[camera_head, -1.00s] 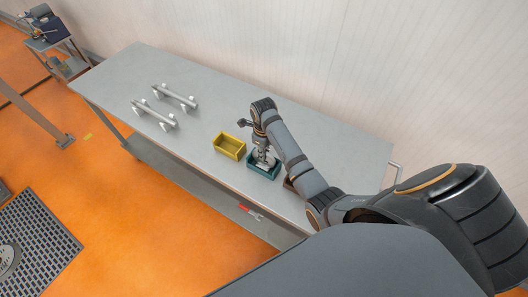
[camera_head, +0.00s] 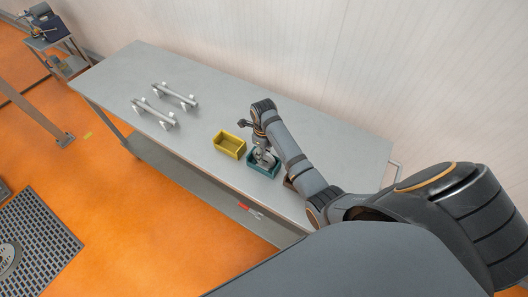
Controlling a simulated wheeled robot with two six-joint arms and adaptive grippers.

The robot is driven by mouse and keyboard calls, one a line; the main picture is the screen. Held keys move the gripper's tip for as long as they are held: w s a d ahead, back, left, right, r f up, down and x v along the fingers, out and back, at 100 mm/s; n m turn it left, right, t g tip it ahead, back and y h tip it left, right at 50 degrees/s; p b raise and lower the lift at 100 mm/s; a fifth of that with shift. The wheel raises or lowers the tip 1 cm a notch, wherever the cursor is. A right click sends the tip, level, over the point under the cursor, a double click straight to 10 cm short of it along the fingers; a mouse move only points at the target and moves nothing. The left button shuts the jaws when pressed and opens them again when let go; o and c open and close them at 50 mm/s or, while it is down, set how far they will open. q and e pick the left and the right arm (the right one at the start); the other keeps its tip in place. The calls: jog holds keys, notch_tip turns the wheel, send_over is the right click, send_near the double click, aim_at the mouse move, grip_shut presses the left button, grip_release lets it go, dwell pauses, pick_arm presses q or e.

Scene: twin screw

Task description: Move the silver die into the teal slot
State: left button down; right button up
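The teal slot is an open teal bin (camera_head: 264,171) on the grey table, right of the yellow bin. My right gripper (camera_head: 262,160) is over and partly inside the teal bin, pointing down. Its fingers are small and partly hidden by the bin wall and my wrist, so I cannot tell whether they are open or shut. I cannot make out the silver die; something pale shows at the fingers but is too small to tell. My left gripper is not in view.
A yellow bin (camera_head: 229,145) stands just left of the teal bin. Two silver bars on white stands (camera_head: 155,112) sit at the table's left. A brown thing (camera_head: 289,182) shows partly behind my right arm. The table's far middle (camera_head: 250,92) is clear.

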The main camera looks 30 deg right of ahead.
notch_tip(320, 180, up, 7)
jog(key=shift+r, duration=0.2)
dwell(0.4)
jog(key=shift+s, duration=0.1)
dwell(0.5)
